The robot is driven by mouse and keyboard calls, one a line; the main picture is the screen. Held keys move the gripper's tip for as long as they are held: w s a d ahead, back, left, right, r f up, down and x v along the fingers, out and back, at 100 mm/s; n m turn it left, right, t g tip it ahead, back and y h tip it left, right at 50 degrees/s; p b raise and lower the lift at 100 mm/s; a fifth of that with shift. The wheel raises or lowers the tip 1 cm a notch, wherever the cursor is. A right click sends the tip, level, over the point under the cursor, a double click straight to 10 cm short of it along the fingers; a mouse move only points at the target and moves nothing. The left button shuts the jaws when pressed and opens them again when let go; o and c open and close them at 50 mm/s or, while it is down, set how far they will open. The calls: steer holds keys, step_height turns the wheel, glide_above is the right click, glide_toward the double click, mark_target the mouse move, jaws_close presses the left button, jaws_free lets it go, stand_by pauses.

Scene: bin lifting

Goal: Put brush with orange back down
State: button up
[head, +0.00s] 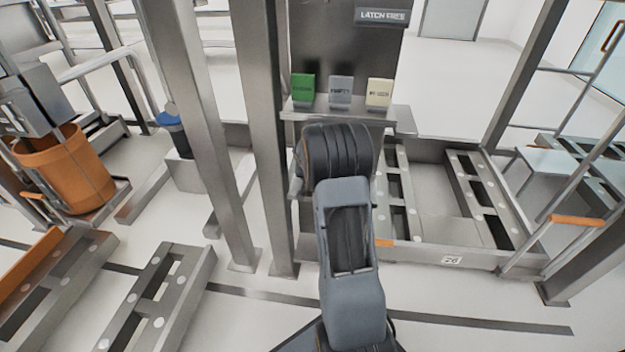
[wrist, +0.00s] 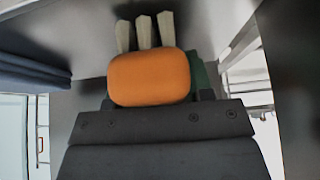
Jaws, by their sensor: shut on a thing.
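The brush with the orange back (wrist: 150,78) is in the middle of the wrist view, close to the camera. Its rounded orange back faces me, and several pale tufts stick out beyond its far edge. My gripper (wrist: 157,98) is shut on the brush; the brush hides most of the fingers. In the head view my arm hides the gripper and the brush. A steel shelf (head: 345,114) lies just beyond my arm there. I cannot tell whether the brush touches a surface.
A green block (head: 303,87), a grey block (head: 340,91) and a cream block (head: 379,93) stand on the shelf. Steel posts (head: 262,130) rise left of my arm. An orange bin (head: 65,170) stands at left. A low steel frame (head: 450,255) is at right.

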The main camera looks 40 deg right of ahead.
steer(key=shift+f, duration=0.2)
steer(key=shift+f+b, duration=0.35)
steer(key=shift+b, duration=0.05)
steer(key=shift+s+f, duration=0.1)
